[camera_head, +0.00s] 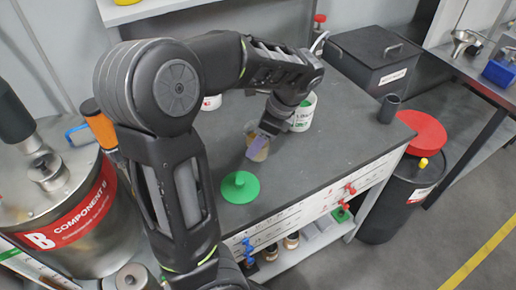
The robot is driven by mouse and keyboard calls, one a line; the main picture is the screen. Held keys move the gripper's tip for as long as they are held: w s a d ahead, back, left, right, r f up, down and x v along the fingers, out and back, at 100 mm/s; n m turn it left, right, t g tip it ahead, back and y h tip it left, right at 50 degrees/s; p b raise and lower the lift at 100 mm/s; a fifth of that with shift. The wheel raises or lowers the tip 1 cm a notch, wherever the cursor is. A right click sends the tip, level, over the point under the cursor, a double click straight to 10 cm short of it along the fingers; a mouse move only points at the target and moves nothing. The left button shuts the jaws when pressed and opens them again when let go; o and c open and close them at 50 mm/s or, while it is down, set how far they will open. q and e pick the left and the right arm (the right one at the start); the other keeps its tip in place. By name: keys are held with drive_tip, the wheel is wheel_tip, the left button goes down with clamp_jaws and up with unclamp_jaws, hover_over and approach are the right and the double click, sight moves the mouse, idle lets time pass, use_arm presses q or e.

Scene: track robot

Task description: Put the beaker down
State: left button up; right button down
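A clear beaker (258,154) with a yellowish-brown tint shows over the dark bench top (325,150), near its middle. My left gripper (262,141) reaches down to it from the upper right, with a greyish-purple finger in front of the beaker. The finger and wrist hide part of the beaker. I cannot tell whether the fingers are closed on it, or whether its base touches the bench. My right gripper is not in view.
A green disc with a knob (240,187) lies in front of the beaker. A white tub with a green label (303,113) stands behind right. A dark cup (388,108) is near the right edge. A steel drum (60,205) stands left, a red-lidded bin (415,135) right.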

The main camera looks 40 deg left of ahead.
use_arm(q)
drive_tip(key=shift+f, duration=1.85)
drive_tip(key=shift+f, duration=0.15)
drive_tip(key=o, duration=1.7)
